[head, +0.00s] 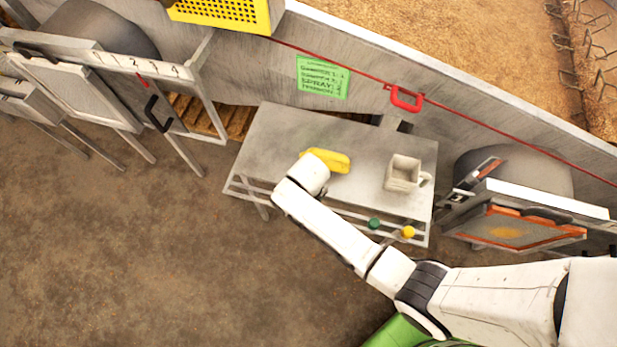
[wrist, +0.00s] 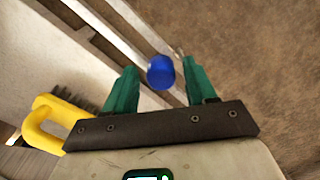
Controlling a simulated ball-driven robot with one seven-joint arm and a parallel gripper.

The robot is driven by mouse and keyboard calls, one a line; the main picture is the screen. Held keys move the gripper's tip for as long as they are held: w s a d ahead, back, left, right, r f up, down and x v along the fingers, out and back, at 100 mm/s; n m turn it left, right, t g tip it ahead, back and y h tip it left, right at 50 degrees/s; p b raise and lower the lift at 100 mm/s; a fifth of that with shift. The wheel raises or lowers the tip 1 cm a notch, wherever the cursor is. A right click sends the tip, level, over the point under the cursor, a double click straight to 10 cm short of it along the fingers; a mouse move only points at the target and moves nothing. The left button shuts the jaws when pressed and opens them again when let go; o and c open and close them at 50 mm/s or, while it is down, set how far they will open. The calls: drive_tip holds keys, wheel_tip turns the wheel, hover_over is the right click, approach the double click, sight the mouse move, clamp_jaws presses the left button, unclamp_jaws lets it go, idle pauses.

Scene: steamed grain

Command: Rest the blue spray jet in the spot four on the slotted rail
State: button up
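The blue spray jet (wrist: 160,72) shows as a round blue knob in the wrist view, near a pale rail at the table's edge. My gripper (wrist: 158,67) is open, its green fingers on either side of the knob with gaps showing. In the head view my arm hides the blue jet and the fingertips. A numbered rail (head: 140,66), with 2, 3 and 4 legible, runs along the frame at the upper left. A spray jet with a green knob (head: 374,223) and one with a yellow knob (head: 408,232) sit at the table's front rack.
The grey table (head: 262,140) holds a yellow-handled brush (head: 330,160), also in the wrist view (wrist: 45,122), and a beige mug (head: 403,173). A green sign (head: 322,77) hangs on the wall behind. A black-handled door (head: 158,113) is below the numbered rail. The floor at left is clear.

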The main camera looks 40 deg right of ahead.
drive_tip(key=shift+o, duration=0.5)
drive_tip(key=shift+r, duration=0.1)
wheel_tip(320, 180, up, 11)
drive_tip(key=p, duration=0.1)
drive_tip(key=shift+f, duration=0.2)
drive_tip(key=shift+d, duration=0.1)
idle(0.4)
